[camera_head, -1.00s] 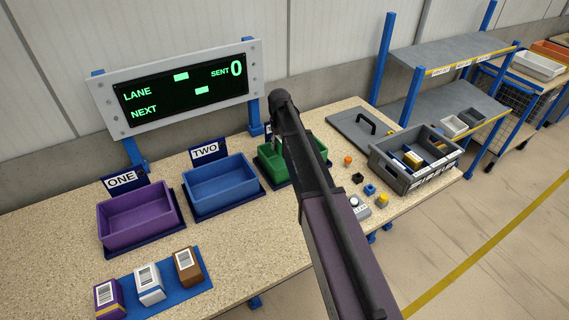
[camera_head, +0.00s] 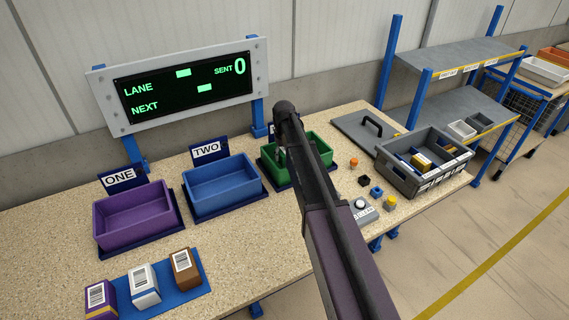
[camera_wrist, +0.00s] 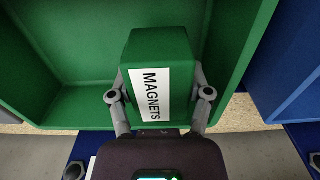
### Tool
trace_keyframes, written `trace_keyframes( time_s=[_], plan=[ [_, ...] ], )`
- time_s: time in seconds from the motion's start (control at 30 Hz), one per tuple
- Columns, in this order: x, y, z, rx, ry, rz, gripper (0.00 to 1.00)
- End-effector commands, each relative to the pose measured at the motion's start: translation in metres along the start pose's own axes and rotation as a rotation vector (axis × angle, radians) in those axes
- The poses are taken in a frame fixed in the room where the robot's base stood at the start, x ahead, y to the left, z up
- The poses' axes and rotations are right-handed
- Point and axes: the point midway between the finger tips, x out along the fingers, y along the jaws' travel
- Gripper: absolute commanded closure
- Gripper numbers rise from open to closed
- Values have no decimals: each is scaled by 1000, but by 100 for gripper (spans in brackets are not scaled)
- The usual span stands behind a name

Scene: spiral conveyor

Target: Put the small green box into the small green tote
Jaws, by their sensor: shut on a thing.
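The small green box (camera_wrist: 158,45), with a white MAGNETS label, is between the fingers of my gripper (camera_wrist: 161,93) in the wrist view. My gripper is shut on it. The green tote (camera_wrist: 80,122) lies around and beyond the box, which is over or inside its opening; the exact height above the floor is hard to tell. In the head view the green tote (camera_head: 324,150) stands right of the blue tote, partly hidden behind my arm. My gripper and the box are mostly hidden by the arm there.
The blue tote (camera_head: 222,206) and purple tote (camera_head: 136,235) stand to the left. Several small boxes lie on a blue mat (camera_head: 196,287) in front. A grey crate (camera_head: 405,181), a lidded plate with a black handle (camera_head: 352,125) and small buttons lie to the right.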

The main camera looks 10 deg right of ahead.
Motion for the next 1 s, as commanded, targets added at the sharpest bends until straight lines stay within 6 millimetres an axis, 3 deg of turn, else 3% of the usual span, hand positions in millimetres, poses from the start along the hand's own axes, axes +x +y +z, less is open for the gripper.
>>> trace_keyframes(
  time_s=[0.6,1.0],
  plan=[
    [36,1,0,1,0,0,84],
    [37,1,0,2,0,0,84]
  ],
)
